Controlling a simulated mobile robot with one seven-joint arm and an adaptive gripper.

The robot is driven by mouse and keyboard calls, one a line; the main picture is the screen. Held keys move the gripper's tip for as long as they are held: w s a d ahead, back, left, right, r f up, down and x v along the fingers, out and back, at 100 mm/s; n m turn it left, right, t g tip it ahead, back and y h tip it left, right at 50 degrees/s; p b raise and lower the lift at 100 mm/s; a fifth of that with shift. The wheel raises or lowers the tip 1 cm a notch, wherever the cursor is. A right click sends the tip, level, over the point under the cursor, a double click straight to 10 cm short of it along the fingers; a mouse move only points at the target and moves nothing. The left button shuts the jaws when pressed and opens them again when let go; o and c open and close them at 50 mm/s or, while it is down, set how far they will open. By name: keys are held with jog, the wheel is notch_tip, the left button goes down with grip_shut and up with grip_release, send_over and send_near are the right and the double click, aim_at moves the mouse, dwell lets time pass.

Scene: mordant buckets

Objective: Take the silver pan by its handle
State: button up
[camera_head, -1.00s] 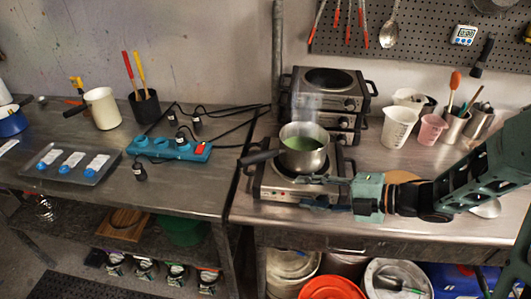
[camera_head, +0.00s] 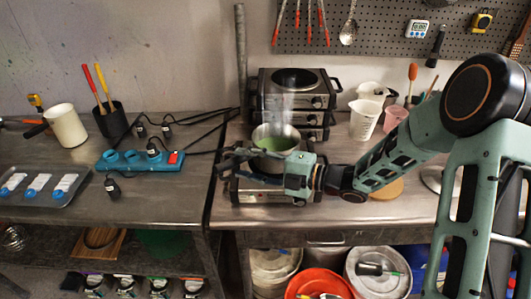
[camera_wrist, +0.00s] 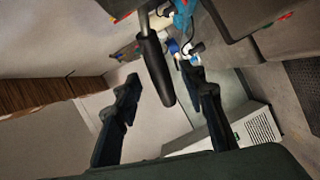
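The silver pan (camera_head: 277,134) stands on the front hot plate (camera_head: 262,192), with green liquid inside and steam above it. Its black handle points left and is partly hidden by my fingers in the head view. In the wrist view the dark handle (camera_wrist: 157,72) hangs between my two fingers, with a gap on each side. My gripper (camera_head: 232,163) reaches in from the right, in front of the pan, with its fingers at the handle. It is open in the wrist view (camera_wrist: 161,84) and holds nothing.
A second hot plate unit (camera_head: 294,92) stands behind the pan. A blue power strip (camera_head: 140,161) with cables lies on the left table. White measuring cups (camera_head: 365,119) stand at the right. A red bucket (camera_head: 318,284) is below the table.

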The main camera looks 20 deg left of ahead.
aim_at(238, 162)
jog(key=a, duration=0.4)
jog(key=shift+w+f+p, duration=0.1)
jog(key=shift+f+p, duration=0.1)
jog(key=shift+p, duration=0.15)
jog(key=shift+d, duration=0.1)
jog(key=shift+c, duration=0.5)
grip_shut()
jog(key=shift+r, duration=0.15)
